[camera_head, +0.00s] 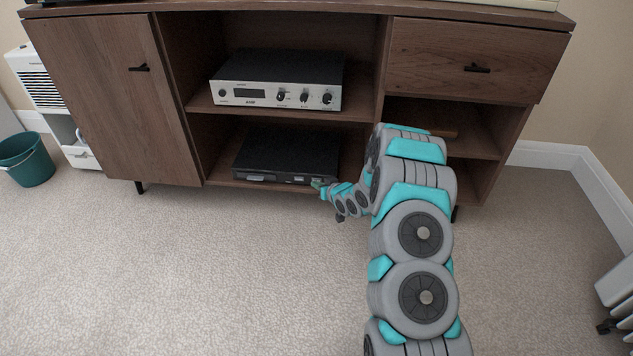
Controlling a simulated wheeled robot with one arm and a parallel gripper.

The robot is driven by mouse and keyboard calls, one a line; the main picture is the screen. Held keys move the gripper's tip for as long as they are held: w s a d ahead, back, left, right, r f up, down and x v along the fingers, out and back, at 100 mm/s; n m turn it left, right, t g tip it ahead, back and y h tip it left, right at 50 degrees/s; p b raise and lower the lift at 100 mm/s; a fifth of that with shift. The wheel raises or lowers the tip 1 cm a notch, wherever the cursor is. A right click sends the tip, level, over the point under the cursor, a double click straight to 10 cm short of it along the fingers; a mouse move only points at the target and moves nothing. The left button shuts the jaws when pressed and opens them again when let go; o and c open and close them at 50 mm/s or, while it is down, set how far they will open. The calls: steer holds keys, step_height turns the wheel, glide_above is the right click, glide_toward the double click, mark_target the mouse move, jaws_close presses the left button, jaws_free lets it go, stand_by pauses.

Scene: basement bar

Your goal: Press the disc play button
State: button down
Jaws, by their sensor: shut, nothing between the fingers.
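A black disc player (287,154) sits on the lower middle shelf of the wooden cabinet. Its front panel shows a disc slot area on the left and small light-coloured controls toward the right, too small to tell apart. My gripper (317,185) is at the right end of the player's front, small in view and shut with nothing held. Its tip looks very close to the panel; I cannot tell whether it touches. My gripper and wrist cover the right end of the front, so any button there is hidden.
A silver amplifier (277,80) with knobs stands on the shelf above. The cabinet (110,95) has a closed door at left and a closed drawer (470,58) at right. A teal bin (27,160) stands far left. The carpet (200,270) in front is clear.

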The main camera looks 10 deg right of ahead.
steer(key=shift+w, duration=0.15)
stand_by(0.4)
steer(key=shift+s+a, duration=0.15)
steer(key=shift+s, duration=0.45)
steer(key=shift+s+a+b, duration=0.2)
steer(key=shift+s+a, duration=0.1)
steer(key=shift+s, duration=0.65)
steer(key=shift+s+a+b, duration=0.25)
steer(key=shift+s+a, duration=0.05)
steer(key=shift+s, duration=0.65)
steer(key=shift+s+a+b, duration=0.2)
steer(key=shift+s+a, duration=0.1)
steer(key=shift+s, duration=0.65)
